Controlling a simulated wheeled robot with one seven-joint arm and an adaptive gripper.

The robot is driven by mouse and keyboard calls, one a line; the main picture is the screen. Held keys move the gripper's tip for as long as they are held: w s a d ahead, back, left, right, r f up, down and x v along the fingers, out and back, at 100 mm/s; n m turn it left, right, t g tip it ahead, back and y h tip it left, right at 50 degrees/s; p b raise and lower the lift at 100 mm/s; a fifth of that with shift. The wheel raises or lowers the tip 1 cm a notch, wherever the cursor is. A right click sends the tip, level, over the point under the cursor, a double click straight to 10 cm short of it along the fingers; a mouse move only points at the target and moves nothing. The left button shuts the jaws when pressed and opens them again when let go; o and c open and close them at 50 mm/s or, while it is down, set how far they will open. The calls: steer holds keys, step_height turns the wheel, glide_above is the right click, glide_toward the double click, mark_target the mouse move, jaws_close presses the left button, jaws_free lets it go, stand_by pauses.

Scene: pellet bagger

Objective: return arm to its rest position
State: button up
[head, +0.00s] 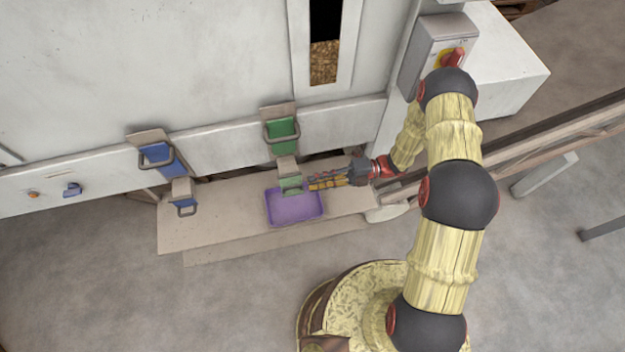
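My arm reaches up from its base at the lower middle, bends at the upper right, and ends in my gripper (318,183), which points left. My gripper is over the right rim of a purple tray (292,216), close to a small green chute part (290,181) below the green handled gate (283,131). The fingers are too small and overlapped to tell whether they are open or shut, or whether they touch the green part. The tray sits on a beige shelf (225,222); its inside looks purple.
A blue handled gate (158,154) with a smaller blue part (184,204) is to the left. A grey switch box with a red knob (452,57) is at the upper right, near my arm. A rail (530,145) runs right. The floor (130,300) at lower left is clear.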

stand_by(0.5)
steer(key=s+d+f+n+g+h, duration=0.1)
steer(key=s+f+n+g+h, duration=0.1)
steer(key=s+f+n, duration=0.35)
steer(key=s+d+r+n+g+h, duration=0.2)
steer(key=s+d+r+n+h, duration=0.4)
steer(key=n, duration=0.7)
steer(key=d+r+n+t+h+b, duration=0.25)
steer(key=d+r+n+h, duration=0.2)
steer(key=r+n, duration=0.3)
steer(key=d+r+n+t+h+b, duration=0.2)
steer(key=d+r+n+t+h, duration=0.15)
steer(key=d+r+n, duration=0.35)
steer(key=s+r+n+t+h+b, duration=0.1)
steer(key=s+r+t+b, duration=0.2)
steer(key=r+t, duration=0.5)
step_height(320, 180, up, 7)
steer(key=shift+s+a+r, duration=0.15)
steer(key=shift+s+a, duration=0.1)
steer(key=shift+a, duration=0.05)
